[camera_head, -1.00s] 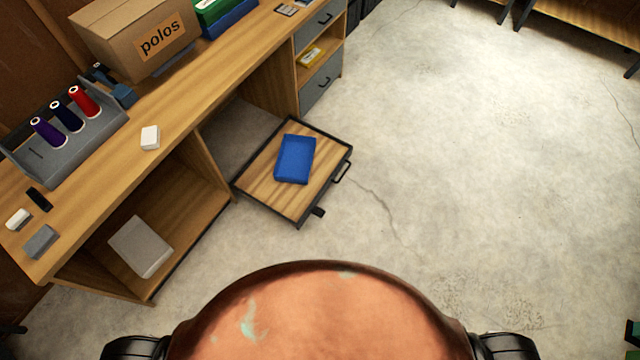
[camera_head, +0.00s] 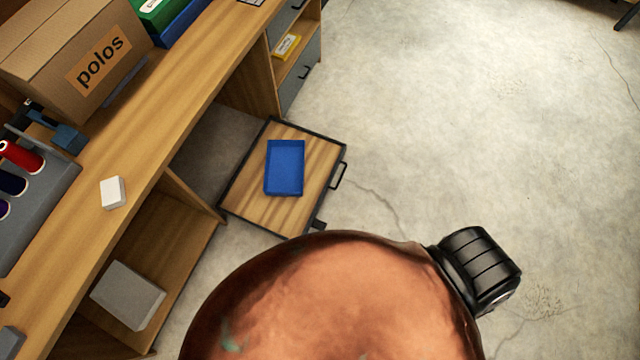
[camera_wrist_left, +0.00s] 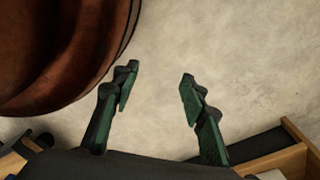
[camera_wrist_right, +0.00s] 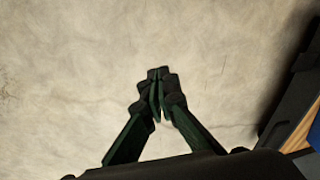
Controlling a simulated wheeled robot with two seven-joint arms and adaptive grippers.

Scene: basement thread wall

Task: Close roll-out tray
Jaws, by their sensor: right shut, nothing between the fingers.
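The roll-out tray (camera_head: 250,205) is a wooden board with a dark metal rim, pulled out from under the workbench over the concrete floor. Its dark handle (camera_head: 339,175) is on the outer right edge. A blue bin (camera_head: 285,168) lies on the tray. A dark tray edge (camera_wrist_right: 290,100) shows at the right of the right wrist view. My right gripper (camera_wrist_right: 160,95) is shut and empty, above bare floor beside that edge. My left gripper (camera_wrist_left: 156,90) is open and empty, above floor. Neither gripper shows in the head view.
The workbench (camera_head: 190,100) runs along the left, with a polos box (camera_head: 75,55), a thread spool rack (camera_head: 40,200) and a white block (camera_head: 112,192) on top. A grey box (camera_head: 128,295) sits on the shelf below. The floor (camera_head: 460,120) to the right is clear.

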